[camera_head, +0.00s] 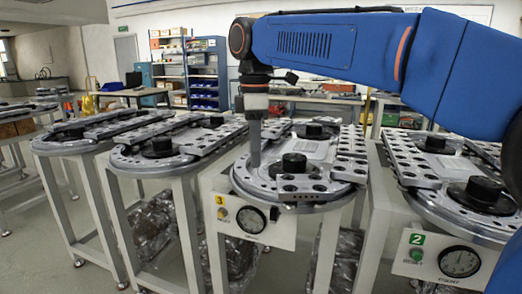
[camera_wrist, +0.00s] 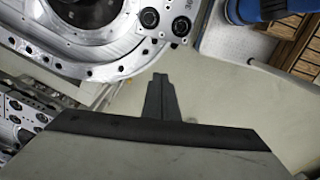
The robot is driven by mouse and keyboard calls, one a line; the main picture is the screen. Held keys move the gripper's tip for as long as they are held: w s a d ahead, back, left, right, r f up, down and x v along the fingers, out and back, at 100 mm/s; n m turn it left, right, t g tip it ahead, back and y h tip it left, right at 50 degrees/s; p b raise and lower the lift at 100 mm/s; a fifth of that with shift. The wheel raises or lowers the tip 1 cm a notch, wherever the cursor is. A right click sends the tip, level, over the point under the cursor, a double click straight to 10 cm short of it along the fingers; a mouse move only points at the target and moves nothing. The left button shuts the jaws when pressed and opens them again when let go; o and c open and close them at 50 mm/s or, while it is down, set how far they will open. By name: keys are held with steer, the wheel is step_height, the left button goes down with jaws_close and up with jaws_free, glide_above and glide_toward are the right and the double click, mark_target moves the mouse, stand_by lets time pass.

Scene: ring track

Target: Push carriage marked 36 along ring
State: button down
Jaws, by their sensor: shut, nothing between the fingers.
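A metal carriage (camera_wrist: 166,14) with dark round holes sits on the ring track (camera_wrist: 108,66) at the top of the wrist view. Its marking, cut by the top edge, looks like 36. My gripper (camera_wrist: 158,76) is shut and empty; its tips appear just below the ring's outer edge in that view. In the head view my gripper (camera_head: 255,160) points straight down at the left side of the ring track (camera_head: 245,184) of station 3. Carriages (camera_head: 312,190) with dark holes sit at the front of this ring, right of my gripper. Their numbers cannot be read there. No contact is visible.
A black hub (camera_head: 294,163) rises in the ring's middle. A panel (camera_head: 245,216) marked 3 with a gauge hangs in front. Station 2's ring (camera_head: 440,205) stands to the right, another ring (camera_head: 140,160) to the left. Pale floor shows between the stands.

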mark_target(284, 183)
steer(key=f, duration=0.2)
steer(key=d+f, duration=0.1)
steer(key=f, duration=0.1)
steer(key=d+f, duration=0.1)
steer(key=f, duration=0.1)
steer(key=shift+f, duration=0.35)
steer(key=shift+w+d, duration=0.1)
steer(key=shift+d, duration=0.85)
steer(key=shift+w+d, duration=0.15)
steer(key=shift+d, duration=1.5)
steer(key=shift+a, duration=0.1)
